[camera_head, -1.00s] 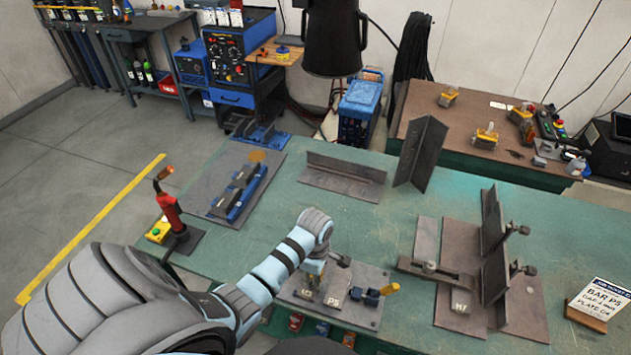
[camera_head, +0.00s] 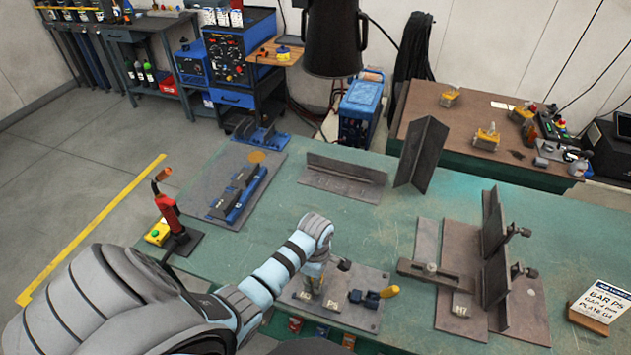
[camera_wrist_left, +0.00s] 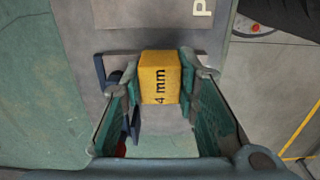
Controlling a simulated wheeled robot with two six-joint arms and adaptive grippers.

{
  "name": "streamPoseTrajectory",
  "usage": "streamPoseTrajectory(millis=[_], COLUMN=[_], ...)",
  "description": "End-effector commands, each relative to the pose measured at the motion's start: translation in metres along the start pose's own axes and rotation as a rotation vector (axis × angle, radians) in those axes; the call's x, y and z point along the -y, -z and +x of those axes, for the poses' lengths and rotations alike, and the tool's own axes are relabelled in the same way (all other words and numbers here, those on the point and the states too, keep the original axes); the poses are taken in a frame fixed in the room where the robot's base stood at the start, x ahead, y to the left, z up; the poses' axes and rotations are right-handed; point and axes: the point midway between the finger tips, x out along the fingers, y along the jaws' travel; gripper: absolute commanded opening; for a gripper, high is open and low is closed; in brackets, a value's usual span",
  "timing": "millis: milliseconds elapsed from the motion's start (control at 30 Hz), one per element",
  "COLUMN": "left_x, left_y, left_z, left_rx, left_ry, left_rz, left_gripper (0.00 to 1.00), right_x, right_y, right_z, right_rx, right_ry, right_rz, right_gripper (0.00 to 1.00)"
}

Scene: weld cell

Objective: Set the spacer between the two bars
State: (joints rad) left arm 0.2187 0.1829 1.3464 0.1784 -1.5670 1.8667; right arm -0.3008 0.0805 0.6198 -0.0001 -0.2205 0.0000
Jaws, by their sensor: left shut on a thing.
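A yellow spacer block marked "4 mm" (camera_wrist_left: 160,78) is held between the two fingers of my left gripper (camera_wrist_left: 155,90) in the left wrist view. In the head view my left gripper (camera_head: 314,280) is over the small grey plate (camera_head: 365,316) at the front of the bench, and its wrist largely hides the block. A flat dark bar (camera_head: 450,280) lies at the fixture on the right, beside upright dark plates (camera_head: 494,226). I cannot tell for sure which pieces are the two bars. My right gripper is not in view.
A blue clamp with a yellow handle (camera_head: 378,296) sits right of my left gripper. A sign reading "BAR P5" (camera_head: 603,301) stands at the far right. A red torch-like tool (camera_head: 168,212) stands at left.

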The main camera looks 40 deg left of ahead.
Motion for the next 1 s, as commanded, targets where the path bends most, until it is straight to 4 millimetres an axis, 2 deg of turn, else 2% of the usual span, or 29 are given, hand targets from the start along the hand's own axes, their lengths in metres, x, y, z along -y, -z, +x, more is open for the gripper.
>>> streamPoseTrajectory(millis=[367,400,500,867,1000], left_x=[0.0,0.0,0.0,-0.001,-0.001], left_y=[0.0,0.0,0.0,0.0,0.0], left_z=[0.005,0.004,0.004,0.003,-0.017], left_rx=[0.0,0.0,0.0,0.0,0.0], left_ry=[0.0,0.0,0.0,-0.003,-0.007], left_rz=[0.0,0.0,0.0,0.0,0.001], left_gripper=[0.01,0.34,0.5,0.51,0.51], right_x=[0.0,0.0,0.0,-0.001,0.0], right_y=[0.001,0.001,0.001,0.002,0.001], right_z=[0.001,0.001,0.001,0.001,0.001], right_rx=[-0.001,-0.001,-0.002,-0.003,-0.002], right_ry=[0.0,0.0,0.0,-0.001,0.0], right_rz=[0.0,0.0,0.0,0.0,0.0], right_gripper=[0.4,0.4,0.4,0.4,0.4])
